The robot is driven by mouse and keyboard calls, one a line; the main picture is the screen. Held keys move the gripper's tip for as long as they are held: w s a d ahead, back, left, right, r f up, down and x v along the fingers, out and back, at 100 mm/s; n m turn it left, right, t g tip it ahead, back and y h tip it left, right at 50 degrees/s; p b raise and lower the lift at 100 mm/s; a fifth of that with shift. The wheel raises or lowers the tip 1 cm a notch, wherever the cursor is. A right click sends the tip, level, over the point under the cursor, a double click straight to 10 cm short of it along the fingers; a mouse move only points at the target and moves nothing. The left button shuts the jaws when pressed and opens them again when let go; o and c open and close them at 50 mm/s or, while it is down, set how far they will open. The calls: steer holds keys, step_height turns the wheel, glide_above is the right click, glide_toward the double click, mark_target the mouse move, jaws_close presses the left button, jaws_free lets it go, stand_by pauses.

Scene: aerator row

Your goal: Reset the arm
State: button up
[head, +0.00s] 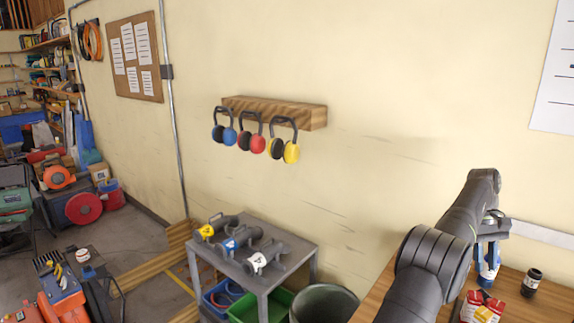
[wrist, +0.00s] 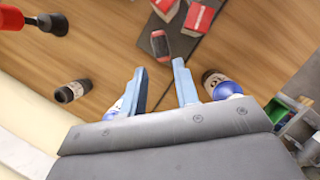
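My gripper (wrist: 160,75) is open in the wrist view, its two pale blue fingers apart with only the wooden tabletop and a dark strip seen between them. In the head view my gripper (head: 489,258) points down over the wooden table (head: 552,305) at the right, and its fingertips are hard to make out. A blue-and-white bottle (wrist: 222,86) with a dark upper part stands just right of the right finger. Another blue-and-white thing (wrist: 115,108) is partly hidden behind the left finger.
A dark jar (head: 531,282) and red and yellow packets (head: 480,307) are on the table near my gripper. In the wrist view, red boxes (wrist: 199,18) and a red-and-grey item (wrist: 160,45) lie beyond the fingers. Ear defenders (head: 252,140) hang left; a grey stand (head: 262,275) holds aerators (head: 236,242).

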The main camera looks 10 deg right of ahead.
mark_target(485, 294)
steer(key=x, duration=1.1)
steer(key=shift+s+f, duration=0.1)
steer(key=shift+f, duration=0.2)
steer(key=shift+r, duration=0.3)
